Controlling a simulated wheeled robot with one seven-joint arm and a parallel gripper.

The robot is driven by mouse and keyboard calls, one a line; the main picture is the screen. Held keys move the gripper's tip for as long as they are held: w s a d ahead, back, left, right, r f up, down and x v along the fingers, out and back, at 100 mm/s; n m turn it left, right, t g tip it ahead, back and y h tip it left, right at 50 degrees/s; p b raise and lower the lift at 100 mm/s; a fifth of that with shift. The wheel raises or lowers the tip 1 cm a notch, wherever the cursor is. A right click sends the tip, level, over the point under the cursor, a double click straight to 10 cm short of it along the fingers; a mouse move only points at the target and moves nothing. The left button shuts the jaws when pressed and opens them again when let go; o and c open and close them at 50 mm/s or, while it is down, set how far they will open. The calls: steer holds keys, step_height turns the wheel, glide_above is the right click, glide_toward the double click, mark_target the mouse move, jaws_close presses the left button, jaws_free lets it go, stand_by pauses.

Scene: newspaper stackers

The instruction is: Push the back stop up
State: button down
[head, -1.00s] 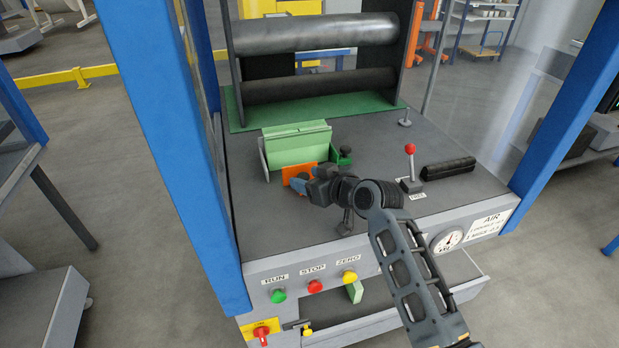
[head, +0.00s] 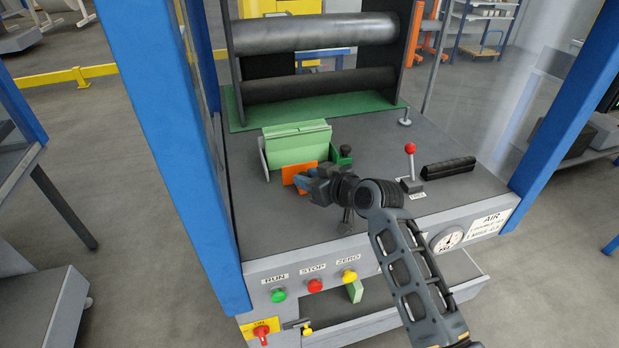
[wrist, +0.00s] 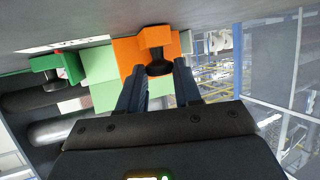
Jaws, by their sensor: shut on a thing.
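An orange plate (head: 291,175) stands against the front of a light green upright box (head: 298,143) on the grey machine deck. My gripper (head: 302,182) is at the orange plate, low over the deck. In the wrist view, the orange plate (wrist: 126,55) carries a black knob (wrist: 159,69) between my two blue-grey fingers, and my gripper is shut on that knob. A small dark green block with its own black knob (head: 345,151) stands right of the box. No label marks which part is the back stop. My gripper hides part of the orange plate.
A lever with a red ball (head: 410,149) and a black ribbed bar (head: 448,167) lie to the right. Dark rollers (head: 315,35) stand behind. Blue posts (head: 170,130) flank the deck. Coloured buttons (head: 315,286) are on the front panel. The left front deck is clear.

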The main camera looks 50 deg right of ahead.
mark_target(304, 166)
steer(key=w+d, duration=0.1)
steer(key=w, duration=0.1)
steer(key=w+d+b, duration=0.1)
steer(key=w, duration=0.1)
steer(key=shift+d, duration=0.4)
steer(key=c, duration=0.8)
jaws_free()
steer(key=shift+b+v, duration=0.4)
steer(key=shift+v, duration=3.5)
steer(key=shift+c, duration=0.3)
